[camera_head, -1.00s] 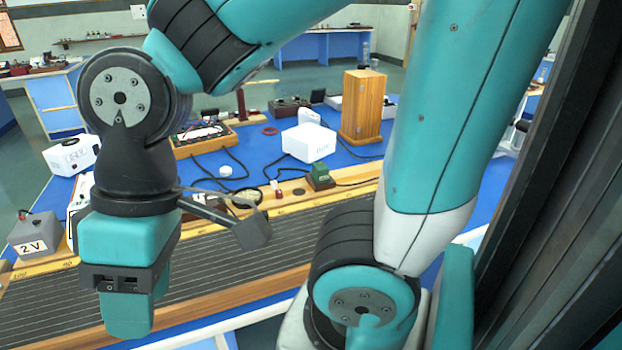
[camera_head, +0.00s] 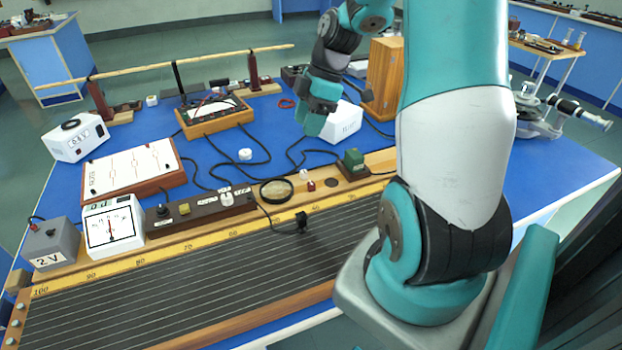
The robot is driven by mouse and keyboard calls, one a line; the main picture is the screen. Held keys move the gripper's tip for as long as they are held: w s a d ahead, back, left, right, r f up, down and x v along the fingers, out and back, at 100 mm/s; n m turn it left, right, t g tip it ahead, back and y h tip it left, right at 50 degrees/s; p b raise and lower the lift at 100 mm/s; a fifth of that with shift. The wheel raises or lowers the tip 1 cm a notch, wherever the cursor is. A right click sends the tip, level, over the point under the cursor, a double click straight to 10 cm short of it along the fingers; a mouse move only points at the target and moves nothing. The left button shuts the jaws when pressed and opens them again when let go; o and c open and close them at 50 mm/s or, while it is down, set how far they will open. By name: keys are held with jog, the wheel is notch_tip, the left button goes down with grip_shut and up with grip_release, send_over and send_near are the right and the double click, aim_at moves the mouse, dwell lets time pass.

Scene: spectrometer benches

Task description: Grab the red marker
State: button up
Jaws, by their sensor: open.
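I cannot make out a red marker in the head view. My gripper (camera_head: 314,122) is open at the far side of the blue bench, pointing down beside the left end of a white box (camera_head: 342,122). It partly covers that box, and whether it touches it I cannot tell. A small red ring or coil (camera_head: 287,103) lies just left of the gripper. A small red and white piece (camera_head: 309,184) stands on the wooden board's back edge, nearer to me. My arm hides part of the bench on the right.
The blue bench (camera_head: 262,140) holds a long wired board (camera_head: 205,300), a white meter (camera_head: 112,226), a grey 2 V box (camera_head: 50,246), a circuit panel (camera_head: 133,168) and a wooden box (camera_head: 382,80). Black cables cross the middle. A telescope instrument (camera_head: 545,112) stands at right.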

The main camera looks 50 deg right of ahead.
jog(key=n, duration=0.1)
send_near(311, 183)
jog(key=p+x, duration=0.2)
jog(key=x, duration=0.1)
jog(key=shift+a+f, duration=0.1)
jog(key=shift+a, duration=0.15)
jog(key=shift+p+x, duration=1.2)
jog(key=shift+x, duration=1.75)
jog(key=shift+d, duration=0.15)
jog(key=shift+c, duration=0.2)
grip_shut()
